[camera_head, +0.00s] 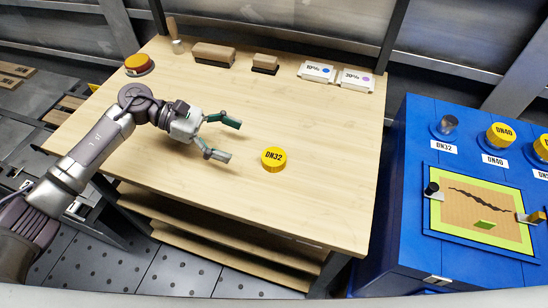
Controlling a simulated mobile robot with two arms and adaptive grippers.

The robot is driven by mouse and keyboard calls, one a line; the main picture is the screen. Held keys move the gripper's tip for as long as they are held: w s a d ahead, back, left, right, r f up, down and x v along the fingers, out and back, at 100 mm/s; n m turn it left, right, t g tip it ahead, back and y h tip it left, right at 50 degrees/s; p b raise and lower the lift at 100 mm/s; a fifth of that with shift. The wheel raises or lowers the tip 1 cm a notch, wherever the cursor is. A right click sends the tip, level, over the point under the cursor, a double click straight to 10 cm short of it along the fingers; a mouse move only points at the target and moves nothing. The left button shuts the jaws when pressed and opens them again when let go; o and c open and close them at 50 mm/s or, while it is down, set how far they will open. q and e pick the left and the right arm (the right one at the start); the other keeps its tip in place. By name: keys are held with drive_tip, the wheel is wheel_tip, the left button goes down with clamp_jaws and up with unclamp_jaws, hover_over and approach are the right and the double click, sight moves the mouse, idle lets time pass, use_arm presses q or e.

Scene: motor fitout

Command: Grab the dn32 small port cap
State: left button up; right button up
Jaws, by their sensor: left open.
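The small yellow port cap marked DN32 (273,159) lies flat on the wooden table (320,190), right of the middle. My left gripper (236,140) reaches in from the left just above the table. Its two fingers are spread and point right toward the cap. The cap is a short gap beyond the fingertips, nothing is between the fingers. My right gripper does not show.
A yellow-topped round part (138,64) stands at the table's back left. Brown blocks (214,54) and white labelled boxes (316,72) line the back edge. A blue cabinet (408,190) with DN32 and DN40 ports stands right. The table's front is clear.

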sight(272, 156)
use_arm(q)
drive_tip(key=x, duration=0.5)
drive_tip(key=shift+d+p, duration=0.1)
drive_tip(key=shift+p, duration=0.3)
drive_tip(key=p+x, duration=0.1)
drive_tip(key=x, duration=0.3)
drive_tip(key=shift+s+d+p, duration=0.25)
drive_tip(key=shift+p, duration=0.1)
drive_tip(key=shift+d+f, duration=0.3)
drive_tip(key=shift+d, duration=0.1)
drive_tip(key=shift+a, duration=0.1)
drive_tip(key=c, duration=0.8)
